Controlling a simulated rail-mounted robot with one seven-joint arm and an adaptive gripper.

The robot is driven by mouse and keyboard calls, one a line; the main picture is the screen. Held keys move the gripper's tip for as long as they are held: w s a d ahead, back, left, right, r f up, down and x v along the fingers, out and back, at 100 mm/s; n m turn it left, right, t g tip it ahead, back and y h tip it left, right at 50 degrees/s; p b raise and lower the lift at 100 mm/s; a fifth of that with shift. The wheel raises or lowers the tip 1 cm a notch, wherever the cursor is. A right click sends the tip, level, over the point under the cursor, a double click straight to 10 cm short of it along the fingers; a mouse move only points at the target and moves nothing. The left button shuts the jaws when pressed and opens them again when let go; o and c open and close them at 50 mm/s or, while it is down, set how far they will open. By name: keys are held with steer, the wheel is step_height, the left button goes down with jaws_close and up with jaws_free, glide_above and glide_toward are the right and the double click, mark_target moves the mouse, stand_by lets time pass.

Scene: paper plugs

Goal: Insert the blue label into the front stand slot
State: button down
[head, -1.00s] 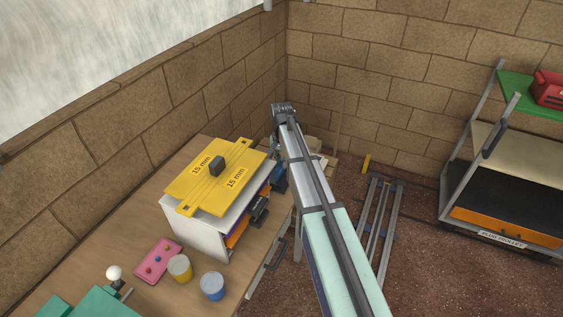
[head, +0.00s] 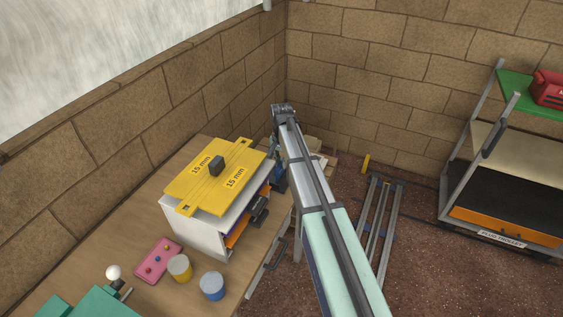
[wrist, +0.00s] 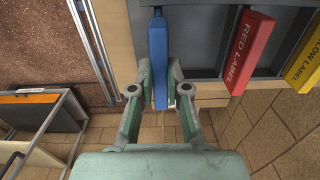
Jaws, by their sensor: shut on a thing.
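The blue label (wrist: 158,40) is a narrow blue block in the wrist view. My gripper (wrist: 160,80) is shut on its near end, with one green finger on each side. The label's far part lies over the left end of the grey stand (wrist: 206,38); I cannot tell whether it sits in a slot or above it. The red label (wrist: 250,50) and the yellow label (wrist: 304,62) are to the right, at the stand.
The head view shows a bench (head: 120,240) with a white box (head: 195,228) under a yellow plate (head: 215,177). Blue and yellow pots and a pink block stand in front. A trolley (head: 505,205) is at the right.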

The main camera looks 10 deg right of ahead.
mark_target(281, 163)
stand_by(0.3)
steer(key=c, duration=1.1)
jaws_free()
steer(key=shift+o, duration=0.2)
steer(key=shift+r, duration=0.2)
steer(key=shift+r+p, duration=1.55)
steer(key=shift+r, duration=1.1)
